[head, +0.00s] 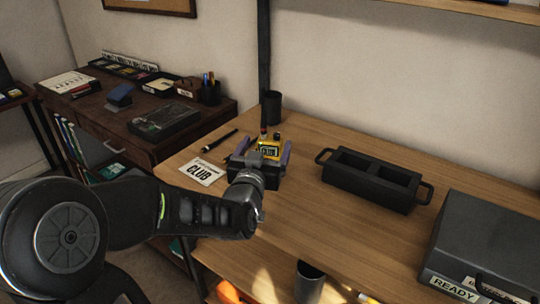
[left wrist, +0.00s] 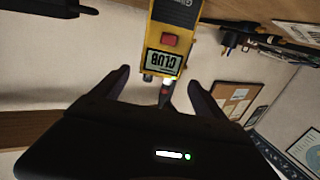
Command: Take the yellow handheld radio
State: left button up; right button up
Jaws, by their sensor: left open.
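The yellow handheld radio (head: 269,149) stands near the left end of the wooden table, with dark knobs on top and a display reading CLUB. It shows large in the left wrist view (left wrist: 171,40), with a red button, ahead of the fingertips. My left gripper (head: 260,153) is open, its two fingers spread to either side of the radio in the head view. The radio's lower part is hidden by the gripper in the head view. My right gripper is not in view.
A white CLUB card (head: 202,172) lies left of my gripper, with a black pen (head: 222,138) behind it. A black cup (head: 271,107) stands behind the radio. A black two-slot holder (head: 372,180) is to the right, and a grey READY box (head: 490,245) at far right.

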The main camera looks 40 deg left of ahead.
aim_at(270, 138)
pick_arm(q)
jog(key=x, duration=0.4)
jog(key=shift+w+p, duration=0.25)
jog(key=shift+p, duration=0.05)
grip_shut()
dwell(1.0)
